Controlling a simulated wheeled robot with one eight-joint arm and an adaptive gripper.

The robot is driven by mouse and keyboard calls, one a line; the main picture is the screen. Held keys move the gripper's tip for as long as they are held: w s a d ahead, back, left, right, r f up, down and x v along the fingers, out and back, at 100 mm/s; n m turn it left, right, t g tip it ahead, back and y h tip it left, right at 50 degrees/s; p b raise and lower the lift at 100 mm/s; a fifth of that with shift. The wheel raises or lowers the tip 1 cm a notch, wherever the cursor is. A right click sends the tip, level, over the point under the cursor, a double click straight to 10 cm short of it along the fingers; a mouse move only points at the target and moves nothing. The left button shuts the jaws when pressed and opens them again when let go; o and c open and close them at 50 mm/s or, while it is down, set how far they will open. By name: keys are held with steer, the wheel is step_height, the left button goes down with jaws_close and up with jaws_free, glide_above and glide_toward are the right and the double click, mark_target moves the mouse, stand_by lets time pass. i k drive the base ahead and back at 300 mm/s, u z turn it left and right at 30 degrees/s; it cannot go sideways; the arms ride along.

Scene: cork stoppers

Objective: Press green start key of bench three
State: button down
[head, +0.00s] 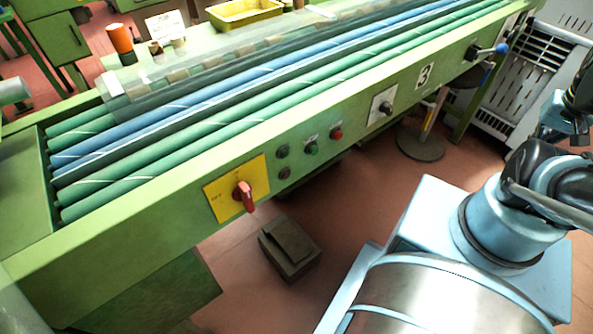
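Bench three is a long green bench (365,140) with green and blue rollers, running from lower left to upper right in the head view. A white plate with the number 3 (425,76) is on its front panel. A small green key (312,148) sits on that panel, with a small label above it. A red key (336,134) is just to its right. My blue arm is at the right, apart from the panel. I cannot make out my gripper in this view.
A yellow plate with a red rotary switch (243,196) is left of the keys. Two dark buttons (282,152) lie between. A dark box (290,247) and a round stool base (420,145) stand on the floor.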

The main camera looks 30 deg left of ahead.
mark_target(313, 149)
steer(key=z, duration=0.05)
steer(key=k, duration=2.85)
steer(key=z, duration=0.4)
